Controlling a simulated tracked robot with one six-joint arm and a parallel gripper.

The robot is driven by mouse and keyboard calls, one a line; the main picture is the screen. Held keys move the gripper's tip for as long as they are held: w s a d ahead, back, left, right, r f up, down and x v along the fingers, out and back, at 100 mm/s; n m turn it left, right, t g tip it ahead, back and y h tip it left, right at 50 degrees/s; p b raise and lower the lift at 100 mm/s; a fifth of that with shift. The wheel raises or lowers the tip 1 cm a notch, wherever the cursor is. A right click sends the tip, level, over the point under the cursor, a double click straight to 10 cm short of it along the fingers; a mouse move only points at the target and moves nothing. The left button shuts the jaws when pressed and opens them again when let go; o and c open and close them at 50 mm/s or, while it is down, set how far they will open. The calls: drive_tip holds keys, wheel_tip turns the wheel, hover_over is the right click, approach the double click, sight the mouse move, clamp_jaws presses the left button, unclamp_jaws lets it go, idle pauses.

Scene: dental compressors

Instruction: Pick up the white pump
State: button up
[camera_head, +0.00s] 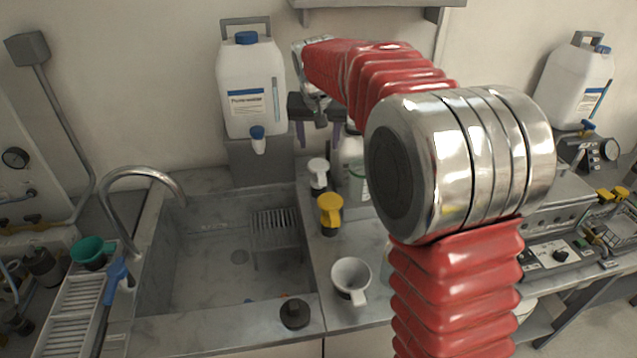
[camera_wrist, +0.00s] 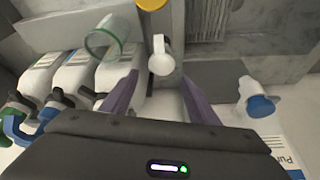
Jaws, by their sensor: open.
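The white pump (camera_head: 318,174) stands on the counter ledge right of the sink, behind a yellow pump (camera_head: 330,213). In the wrist view the white pump (camera_wrist: 161,58) shows its round top and spout, just beyond and between the fingertips. My gripper (camera_head: 317,132) hangs above and behind the pump in the head view, its purple fingers pointing down. In the wrist view my gripper (camera_wrist: 160,78) is open, with nothing held between the fingers. The pump's lower part is mostly hidden in the wrist view.
A large water jug (camera_head: 252,92) with a blue tap stands left of my gripper. White bottles (camera_wrist: 72,75) and a clear green-rimmed cup (camera_wrist: 106,38) crowd the finger's left side in the wrist view. A white mug (camera_head: 351,279) sits nearer; the sink (camera_head: 215,290) is left.

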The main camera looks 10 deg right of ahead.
sight(318, 165)
drive_tip(key=shift+w+f, duration=0.3)
drive_tip(key=shift+w, duration=0.25)
drive_tip(key=x, duration=0.8)
drive_tip(key=shift+w+f, duration=0.1)
drive_tip(key=shift+f, duration=0.15)
drive_tip(key=shift+f, duration=0.1)
drive_tip(key=shift+x, duration=2.55)
drive_tip(key=shift+a, duration=0.1)
drive_tip(key=shift+c, duration=0.5)
drive_tip(key=c, duration=0.9)
